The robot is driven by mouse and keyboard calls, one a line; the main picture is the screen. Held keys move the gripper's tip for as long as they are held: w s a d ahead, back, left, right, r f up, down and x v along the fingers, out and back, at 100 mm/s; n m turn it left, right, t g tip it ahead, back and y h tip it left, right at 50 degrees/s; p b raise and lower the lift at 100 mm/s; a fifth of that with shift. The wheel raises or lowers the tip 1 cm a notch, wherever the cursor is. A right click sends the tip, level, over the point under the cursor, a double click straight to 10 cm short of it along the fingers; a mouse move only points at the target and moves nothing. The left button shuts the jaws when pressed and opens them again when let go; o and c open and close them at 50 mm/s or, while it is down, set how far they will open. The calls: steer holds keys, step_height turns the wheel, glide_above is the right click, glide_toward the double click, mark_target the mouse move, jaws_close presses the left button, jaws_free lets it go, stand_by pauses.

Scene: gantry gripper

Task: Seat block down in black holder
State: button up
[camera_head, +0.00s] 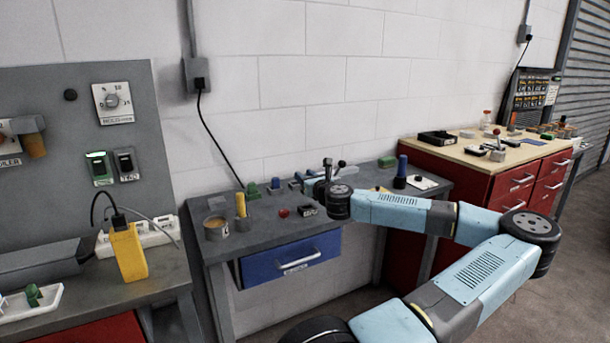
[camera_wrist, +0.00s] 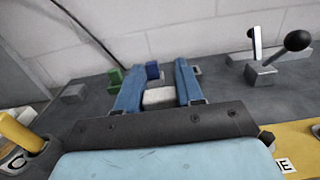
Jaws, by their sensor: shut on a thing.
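My gripper (camera_wrist: 159,72) has two blue fingers, shut on a pale grey-white block (camera_wrist: 158,97) in the wrist view. The block sits between the fingers, low over the dark bench top; whether it touches the bench cannot be told. In the head view my gripper (camera_head: 308,183) is small, over the back of the middle bench, and its block cannot be made out. A small black box-like thing (camera_head: 308,210) lies at the front of this bench; I cannot tell whether it is the black holder. No holder shows clearly beneath the block.
A green block (camera_wrist: 115,77) and a blue block (camera_wrist: 152,71) stand beyond my fingers. A grey block (camera_wrist: 73,92) is at left. A black-knobbed lever (camera_wrist: 298,41) stands at right, a yellow peg (camera_wrist: 20,131) at lower left. The wall is close behind the bench.

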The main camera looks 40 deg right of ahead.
glide_above(305, 205)
steer(key=shift+d+f, duration=0.1)
steer(key=shift+f, duration=2.15)
steer(key=shift+f, duration=1.4)
steer(key=o, duration=1.1)
steer(key=v, duration=1.3)
steer(key=shift+s, duration=0.35)
